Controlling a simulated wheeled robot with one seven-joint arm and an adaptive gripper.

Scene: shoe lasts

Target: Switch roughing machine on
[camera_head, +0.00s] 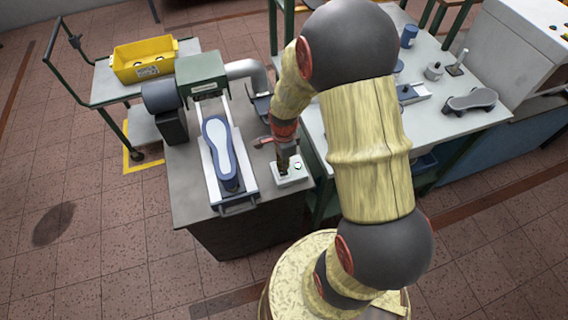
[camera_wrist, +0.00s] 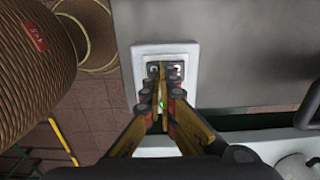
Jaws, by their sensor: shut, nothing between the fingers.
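The roughing machine (camera_head: 203,72) stands on a grey bench in the head view, with a green housing, a dark motor and a grey duct. A shoe last with a pale sole (camera_head: 218,146) lies on its white slide. A small white switch box (camera_head: 293,178) sits at the bench's front right corner; it also shows in the wrist view (camera_wrist: 140,60). My gripper (camera_head: 284,170) is shut and empty, pointing down at the box. In the wrist view my fingertips (camera_wrist: 160,72) lie over the box's face and hide its middle. A green spot shows by the fingers; I cannot tell whether they touch.
A yellow bin (camera_head: 145,68) stands on a green-framed cart at the left. A pale table (camera_head: 450,122) at the right holds a dark last (camera_head: 470,101), a blue cup (camera_head: 409,36) and small tools. Bare floor lies in front.

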